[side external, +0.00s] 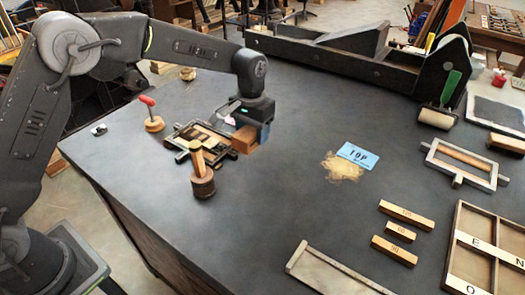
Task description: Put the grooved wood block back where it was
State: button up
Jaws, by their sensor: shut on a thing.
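My gripper (250,128) points down at the back left part of the dark table, just right of a black-framed press (186,136). It is shut on an orange-brown wood block (242,141), which shows below and between the fingers. The block looks low, at or close to the table top; I cannot tell whether it touches the table or the press. Its grooves are too small to make out, and the fingers hide part of it.
A round wooden-handled tool (202,182) stands in front of the press, and a red-handled one (152,116) stands left of it. A blue card (357,155) lies mid-table. Several labelled wood bars (406,215) and a divided wooden tray (461,240) lie front right. A long black press (350,62) spans the back.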

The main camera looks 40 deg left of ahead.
aim_at(263, 160)
jog(key=d, duration=0.1)
jog(key=d+f, duration=0.1)
jog(key=shift+w+d+f, duration=0.3)
jog(key=shift+f, duration=2)
jog(key=o, duration=1)
jog(key=shift+f, duration=0.15)
jog(key=shift+c, duration=0.2)
